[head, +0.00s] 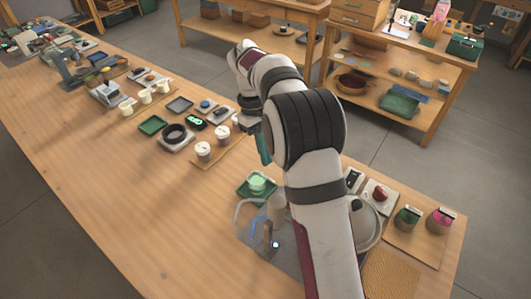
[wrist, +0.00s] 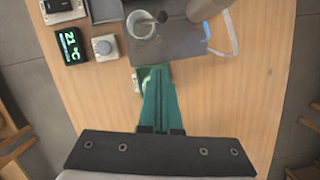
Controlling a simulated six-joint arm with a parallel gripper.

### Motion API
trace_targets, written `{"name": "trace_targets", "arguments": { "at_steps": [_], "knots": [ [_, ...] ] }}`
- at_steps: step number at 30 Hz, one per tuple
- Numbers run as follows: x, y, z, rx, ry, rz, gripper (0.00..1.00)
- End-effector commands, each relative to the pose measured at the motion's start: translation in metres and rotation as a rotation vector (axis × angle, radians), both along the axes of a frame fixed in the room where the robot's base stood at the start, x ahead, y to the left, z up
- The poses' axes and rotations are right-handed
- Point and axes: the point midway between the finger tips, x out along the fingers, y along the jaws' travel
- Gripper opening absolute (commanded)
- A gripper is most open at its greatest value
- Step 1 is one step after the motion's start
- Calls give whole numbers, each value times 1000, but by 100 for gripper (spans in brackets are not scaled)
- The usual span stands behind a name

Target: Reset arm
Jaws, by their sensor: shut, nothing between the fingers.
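My gripper (head: 264,158) hangs from the arm above the middle of the bench, its teal fingers pointing down. In the wrist view the two teal fingers (wrist: 159,78) lie together, shut, with nothing seen between them. Near it in the head view a pale green cup (head: 257,181) stands in a dark green tray (head: 246,191). The steam distiller's base (head: 258,232), with a small blue light, is partly hidden behind my arm. The wrist view shows a clear glass vessel (wrist: 141,26) beyond the fingertips.
White lidded cups (head: 203,150), a black ring (head: 175,133) and a green-lit display (head: 195,122) stand left of the gripper. Two jars (head: 440,219) stand at the right end. The wrist view shows a 21 °C display (wrist: 71,44). The bench's near left is clear.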

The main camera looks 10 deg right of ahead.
Motion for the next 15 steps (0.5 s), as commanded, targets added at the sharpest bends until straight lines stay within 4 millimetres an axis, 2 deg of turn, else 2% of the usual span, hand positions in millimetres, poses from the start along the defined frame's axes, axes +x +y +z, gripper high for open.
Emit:
{"name": "trace_targets", "arguments": {
  "at_steps": [8,11,14,15],
  "knots": [
    [0,0,0,0,0,0,0],
    [-8,-1,9,3,-11,-30,0],
    [-50,-5,43,22,-52,-175,0],
    [-77,-6,57,33,-72,-263,0]
  ]
}}
